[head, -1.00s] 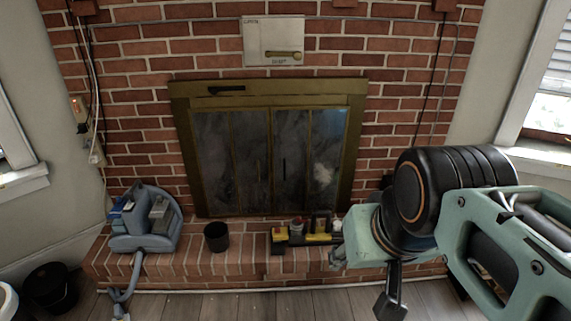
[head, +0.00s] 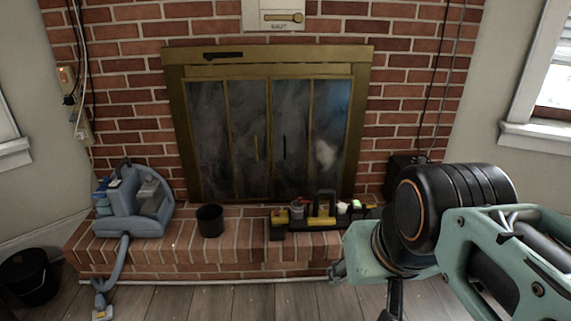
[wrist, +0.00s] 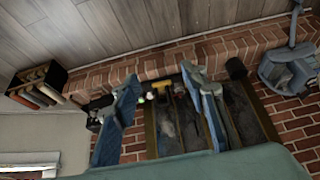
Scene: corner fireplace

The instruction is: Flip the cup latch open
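A pale panel (head: 255,20) is fixed on the brick wall above the fireplace; the top edge of the head view cuts it off. A brass latch lever (head: 277,17) lies level across it, its round end at the right. Small dark lettering sits below the lever, too small to read surely. I cannot make out the panel in the wrist view. In the wrist view, my gripper (wrist: 160,78) has its two fingers spread apart with nothing between them. In the head view, my arm is at the lower right, well below and right of the panel, and mostly hides the gripper.
The brass-framed fireplace (head: 365,100) stands below the panel. On the brick hearth (head: 240,251) are a blue-grey vacuum cleaner (head: 132,218), a black cup (head: 210,220) and a yellow-black tool tray (head: 300,222). A black bucket (head: 32,275) stands on the floor at left.

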